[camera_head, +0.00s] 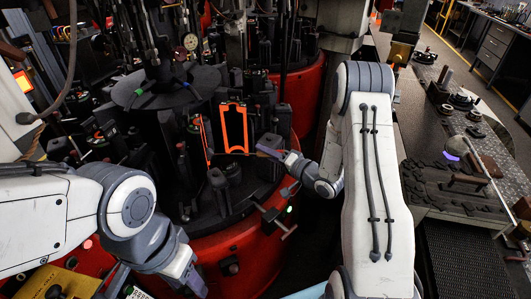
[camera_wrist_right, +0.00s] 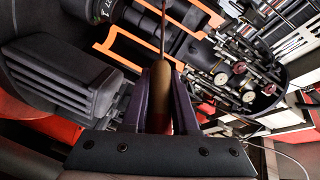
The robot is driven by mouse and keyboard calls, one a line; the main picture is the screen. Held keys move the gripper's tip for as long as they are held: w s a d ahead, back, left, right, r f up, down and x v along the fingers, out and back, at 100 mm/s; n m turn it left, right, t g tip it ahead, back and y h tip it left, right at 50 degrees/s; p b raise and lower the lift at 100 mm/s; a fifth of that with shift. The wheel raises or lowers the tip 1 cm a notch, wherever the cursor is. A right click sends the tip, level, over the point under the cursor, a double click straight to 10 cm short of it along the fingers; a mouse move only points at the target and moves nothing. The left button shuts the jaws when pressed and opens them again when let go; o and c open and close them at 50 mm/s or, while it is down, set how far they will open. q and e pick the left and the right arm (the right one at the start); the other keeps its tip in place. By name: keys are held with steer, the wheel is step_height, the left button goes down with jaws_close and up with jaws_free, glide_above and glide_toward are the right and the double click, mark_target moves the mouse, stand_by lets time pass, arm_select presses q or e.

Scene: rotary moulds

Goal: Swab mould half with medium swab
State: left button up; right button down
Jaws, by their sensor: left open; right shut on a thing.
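The mould half (camera_head: 233,149) stands upright on the dark rotary machine, its rim outlined in orange. Part of the orange rim also shows in the right wrist view (camera_wrist_right: 125,58). My right gripper (camera_head: 268,152) is just right of the mould half's lower edge, shut on the swab. In the right wrist view the swab has a tan handle (camera_wrist_right: 162,92) between the dark fingers and a thin rod running up out of the picture. The swab's head is hidden. My left gripper (camera_head: 190,284) is low at the bottom left, away from the mould, open; its fingers barely show.
A second orange-edged part (camera_head: 203,140) stands just left of the mould half. A round dark plate (camera_head: 170,88) and several posts crowd the machine. A red round base (camera_head: 245,250) is below. A bench (camera_head: 440,125) with tools and dark parts runs along the right.

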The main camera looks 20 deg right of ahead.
steer(key=shift+a+r+p, duration=0.1)
steer(key=shift+r+p, duration=0.55)
steer(key=shift+r, duration=0.3)
steer(key=shift+r+p, duration=2.55)
steer(key=shift+r, duration=0.4)
step_height(320, 180, down, 11)
steer(key=b, duration=0.8)
steer(key=shift+r, duration=0.2)
steer(key=shift+s+d, duration=0.2)
steer(key=shift+d, duration=1.1)
steer(key=shift+s+d, duration=0.15)
steer(key=shift+d, duration=1.15)
steer(key=shift+s+d+r+p, duration=0.2)
steer(key=shift+d+r+p, duration=1.2)
steer(key=shift+d+r, duration=0.1)
